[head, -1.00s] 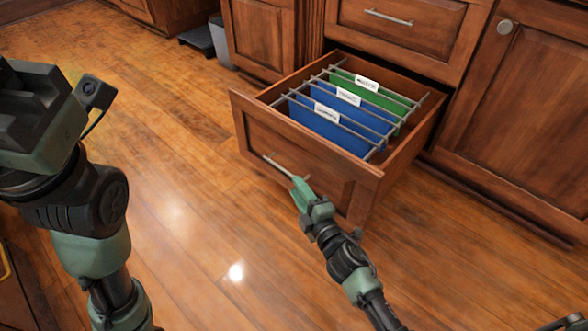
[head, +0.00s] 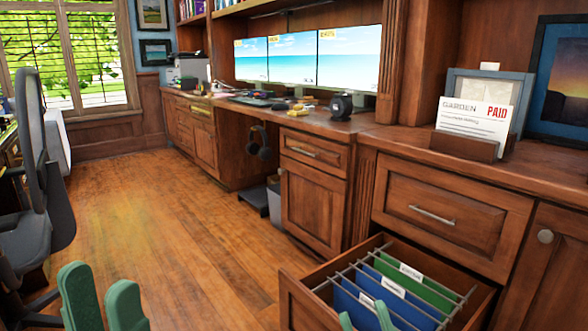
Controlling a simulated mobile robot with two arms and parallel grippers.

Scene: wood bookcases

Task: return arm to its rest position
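My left gripper (head: 100,280) shows as two green fingers at the bottom left in the head view. Its fingers stand apart, with nothing between them. The rest of both arms is out of view.
The open drawer holds blue folders (head: 365,300) and a green folder (head: 415,283). A black office chair (head: 40,200) stands at the left. The desk (head: 350,125) holds monitors and a letter holder (head: 470,146). The floor (head: 185,235) between is clear.

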